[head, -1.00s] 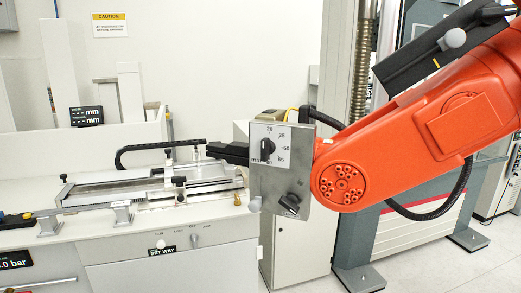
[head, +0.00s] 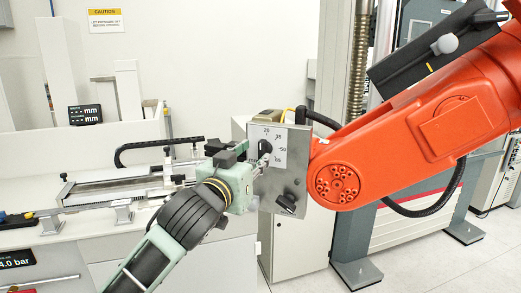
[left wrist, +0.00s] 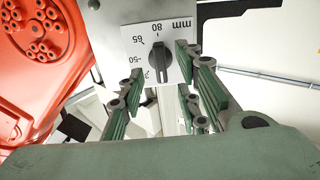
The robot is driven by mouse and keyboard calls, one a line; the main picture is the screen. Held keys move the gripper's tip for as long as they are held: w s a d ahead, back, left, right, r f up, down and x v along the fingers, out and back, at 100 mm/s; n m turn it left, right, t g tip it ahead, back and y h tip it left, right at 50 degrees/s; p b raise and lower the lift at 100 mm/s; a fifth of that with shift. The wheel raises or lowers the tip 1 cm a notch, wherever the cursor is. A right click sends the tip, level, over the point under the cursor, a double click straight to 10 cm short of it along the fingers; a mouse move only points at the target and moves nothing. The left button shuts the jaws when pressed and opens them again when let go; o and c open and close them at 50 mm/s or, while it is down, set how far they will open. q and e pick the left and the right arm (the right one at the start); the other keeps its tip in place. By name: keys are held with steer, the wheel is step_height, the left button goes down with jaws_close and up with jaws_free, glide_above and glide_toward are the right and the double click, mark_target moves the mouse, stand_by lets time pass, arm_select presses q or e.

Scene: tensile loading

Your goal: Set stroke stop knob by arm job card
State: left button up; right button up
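The stroke stop knob (left wrist: 161,62) is black and sits on a white dial card (left wrist: 140,42) with an mm scale, upside down in the left wrist view. Its grip bar stands roughly upright in that view, and I cannot tell its exact setting. In the head view the dial card (head: 281,150) is on a grey metal plate (head: 299,172) in front of the orange arm (head: 425,130). My left gripper (head: 260,163) is at the plate and partly hides the knob. Its fingers (left wrist: 160,82) are spread to either side of the knob, with gaps. My right gripper is out of view.
A second black knob (head: 287,203) is lower on the plate. A bench fixture with rails (head: 110,185) stands behind my left arm. A black mm readout (head: 85,115) and a bar display (head: 17,259) are at the left. Clear floor (head: 425,265) lies at the lower right.

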mark_target(261, 153)
arm_select(q)
steer(key=shift+p+x, duration=0.7)
steer(key=shift+x, duration=1.85)
jaws_close()
